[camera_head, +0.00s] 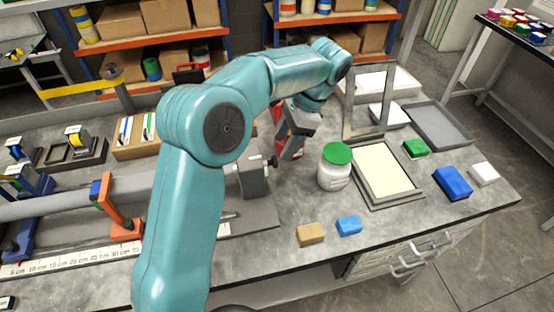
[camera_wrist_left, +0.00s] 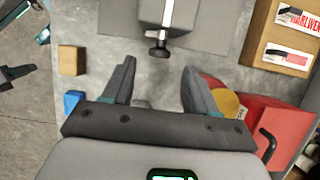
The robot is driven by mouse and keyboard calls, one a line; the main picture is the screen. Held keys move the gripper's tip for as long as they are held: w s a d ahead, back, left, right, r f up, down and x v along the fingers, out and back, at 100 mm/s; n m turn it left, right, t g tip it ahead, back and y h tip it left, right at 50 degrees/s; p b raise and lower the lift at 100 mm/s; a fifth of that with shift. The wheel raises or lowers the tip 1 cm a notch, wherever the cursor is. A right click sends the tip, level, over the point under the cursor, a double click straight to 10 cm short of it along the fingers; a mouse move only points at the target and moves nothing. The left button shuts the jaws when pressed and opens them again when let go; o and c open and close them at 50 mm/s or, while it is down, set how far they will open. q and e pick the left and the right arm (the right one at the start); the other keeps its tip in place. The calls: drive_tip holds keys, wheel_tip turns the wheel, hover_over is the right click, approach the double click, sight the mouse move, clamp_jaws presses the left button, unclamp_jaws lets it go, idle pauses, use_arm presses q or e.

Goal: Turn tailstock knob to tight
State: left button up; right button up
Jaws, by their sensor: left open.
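The tailstock (camera_head: 252,181) is a grey block at the right end of the lathe-like fixture, standing on a grey plate. In the left wrist view, the tailstock (camera_wrist_left: 168,12) is at the top middle, and its dark knob (camera_wrist_left: 158,50) sticks out toward my gripper on a short shaft. My left gripper (camera_head: 290,150) points down just right of the tailstock in the head view. Its two fingers (camera_wrist_left: 155,85) are open and empty in the wrist view, with the knob just beyond the tips and apart from them.
A white jar with green lid (camera_head: 335,167) stands right of my gripper. A red object (camera_wrist_left: 265,120) is close to one finger in the wrist view. A tan block (camera_head: 311,234) and blue block (camera_head: 349,226) lie near the front edge. A framed panel (camera_head: 384,169) lies farther right.

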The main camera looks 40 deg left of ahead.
sight(272, 162)
use_arm(q)
drive_tip(key=x, duration=0.5)
drive_tip(key=shift+s+f, duration=0.1)
drive_tip(key=shift+f, duration=0.1)
